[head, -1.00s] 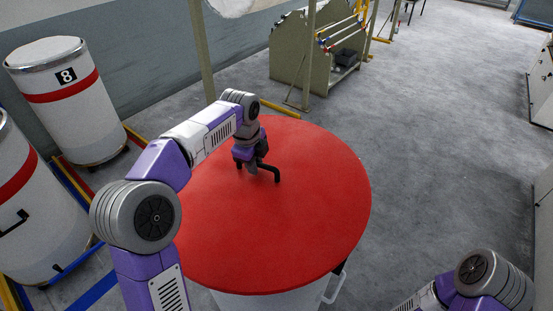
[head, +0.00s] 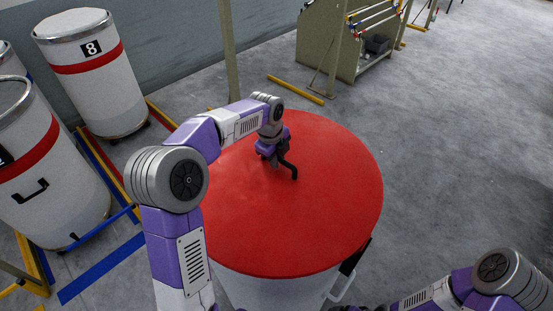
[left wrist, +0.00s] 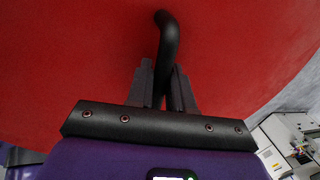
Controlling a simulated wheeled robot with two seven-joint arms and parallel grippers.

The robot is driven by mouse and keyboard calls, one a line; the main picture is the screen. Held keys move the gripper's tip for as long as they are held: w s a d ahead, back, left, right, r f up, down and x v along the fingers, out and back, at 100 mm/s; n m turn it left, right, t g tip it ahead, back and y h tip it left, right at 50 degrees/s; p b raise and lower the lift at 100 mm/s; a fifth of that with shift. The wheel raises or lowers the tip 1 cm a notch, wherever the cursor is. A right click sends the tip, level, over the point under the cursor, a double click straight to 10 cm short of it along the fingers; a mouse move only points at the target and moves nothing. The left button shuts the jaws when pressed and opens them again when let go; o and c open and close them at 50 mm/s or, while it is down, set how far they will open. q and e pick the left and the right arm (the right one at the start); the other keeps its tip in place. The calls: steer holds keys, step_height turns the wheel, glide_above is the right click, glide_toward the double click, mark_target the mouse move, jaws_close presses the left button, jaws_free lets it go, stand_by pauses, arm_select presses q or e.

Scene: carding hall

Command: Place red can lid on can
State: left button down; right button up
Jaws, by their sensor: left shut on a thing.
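The red can lid (head: 330,215) is a large flat disc with a bent black handle (head: 293,170) near its middle. My left gripper (head: 280,160) is shut on this handle; the left wrist view shows the fingers (left wrist: 164,85) on both sides of the black bar (left wrist: 167,40). The white can (head: 270,288) shows under the near edge of the lid, with a white side handle at the right. The lid hides the can's rim, so I cannot tell whether the lid rests on it. My right arm shows at the bottom right, its gripper out of frame.
A white drum marked 8 (head: 95,85) with a red band stands at the back left. Another white drum (head: 45,185) stands at the left, near blue and yellow floor bars. A beige machine (head: 345,45) stands behind. The grey floor at the right is clear.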

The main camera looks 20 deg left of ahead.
arm_select(q)
steer(key=shift+f, duration=0.15)
steer(key=shift+f+b, duration=0.3)
steer(key=shift+f, duration=0.25)
steer(key=shift+f, duration=0.1)
steer(key=c, duration=1)
jaws_free()
